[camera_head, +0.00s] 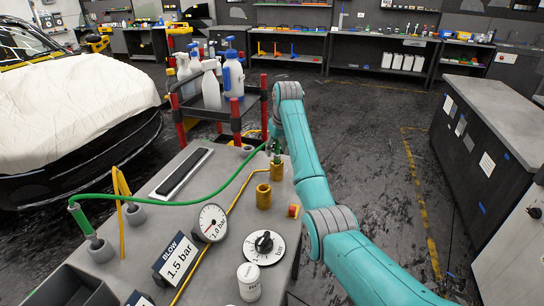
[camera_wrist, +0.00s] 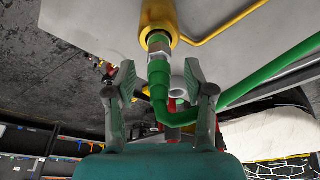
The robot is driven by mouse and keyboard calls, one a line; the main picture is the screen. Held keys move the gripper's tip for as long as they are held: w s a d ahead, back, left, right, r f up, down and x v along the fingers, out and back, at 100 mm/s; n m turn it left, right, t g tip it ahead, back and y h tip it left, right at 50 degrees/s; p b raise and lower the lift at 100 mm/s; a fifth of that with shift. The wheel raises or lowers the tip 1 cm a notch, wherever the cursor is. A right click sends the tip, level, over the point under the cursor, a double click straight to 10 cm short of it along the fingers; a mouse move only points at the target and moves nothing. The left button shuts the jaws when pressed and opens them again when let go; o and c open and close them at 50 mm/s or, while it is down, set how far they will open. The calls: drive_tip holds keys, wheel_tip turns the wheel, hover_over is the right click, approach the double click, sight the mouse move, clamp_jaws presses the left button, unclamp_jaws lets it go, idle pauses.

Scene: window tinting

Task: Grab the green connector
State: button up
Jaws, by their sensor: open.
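The green connector (camera_wrist: 159,68) has a metal collar and meets a brass fitting (camera_wrist: 159,38) in the wrist view. A green hose (camera_wrist: 275,68) bends away from it to the right. My gripper (camera_wrist: 159,78) is open, with one finger on each side of the connector; I cannot tell whether either finger touches it. In the head view my gripper (camera_head: 275,146) is at the bench's far right corner, above a brass fitting (camera_head: 277,171), and partly hides the connector. The green hose (camera_head: 180,196) arcs left to another green end (camera_head: 75,208) in a grey holder.
The grey bench (camera_head: 215,180) carries a second brass fitting (camera_head: 263,196), a gauge (camera_head: 211,222), a dial (camera_head: 264,246), a "BLOW 1.5 bar" sign (camera_head: 177,261) and a white bottle (camera_head: 249,281). A cart with spray bottles (camera_head: 211,85) stands behind. A yellow hose (camera_head: 233,205) crosses the bench.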

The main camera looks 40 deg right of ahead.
drive_tip(key=shift+x, duration=0.9)
clamp_jaws()
drive_tip(key=shift+r, duration=0.15)
